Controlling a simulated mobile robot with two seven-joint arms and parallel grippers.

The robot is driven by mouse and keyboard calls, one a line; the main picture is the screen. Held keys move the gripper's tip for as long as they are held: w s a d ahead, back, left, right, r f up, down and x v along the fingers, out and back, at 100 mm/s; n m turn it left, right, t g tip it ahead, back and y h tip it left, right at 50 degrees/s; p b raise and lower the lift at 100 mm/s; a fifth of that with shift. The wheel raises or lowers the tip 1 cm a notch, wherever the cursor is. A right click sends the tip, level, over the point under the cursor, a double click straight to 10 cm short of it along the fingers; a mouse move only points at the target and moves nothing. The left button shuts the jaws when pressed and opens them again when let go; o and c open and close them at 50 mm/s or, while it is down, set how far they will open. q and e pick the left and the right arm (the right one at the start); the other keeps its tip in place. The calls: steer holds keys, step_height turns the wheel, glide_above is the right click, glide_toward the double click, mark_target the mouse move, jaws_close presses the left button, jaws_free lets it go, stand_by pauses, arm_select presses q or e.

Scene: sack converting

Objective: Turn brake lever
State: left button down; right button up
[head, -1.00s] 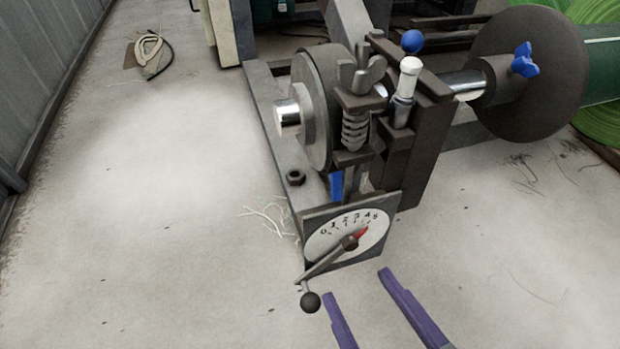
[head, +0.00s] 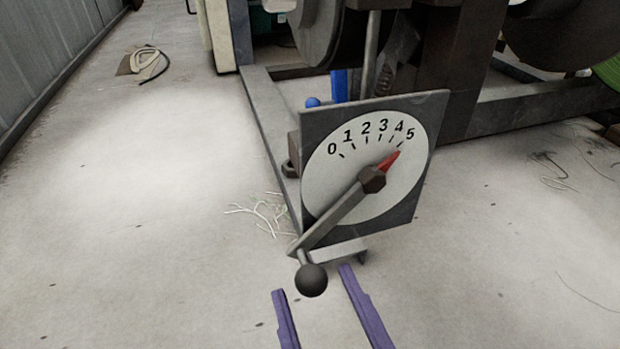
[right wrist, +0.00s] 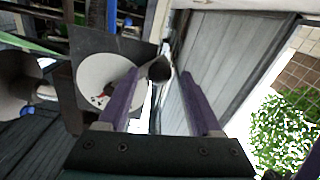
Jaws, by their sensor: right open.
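The brake lever (head: 333,217) is a grey bar on a hub in front of a round white dial (head: 330,165) numbered 0 to 5. It slants down-left and ends in a dark ball knob (head: 311,280). My left gripper is not in view.
The dial plate is fixed to a dark machine frame (head: 262,125) with a wheel behind it. White strands (head: 262,213) lie on the floor beside the frame.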

steer(key=shift+b+x, duration=0.45)
steer(key=shift+x, duration=1.05)
jaws_close()
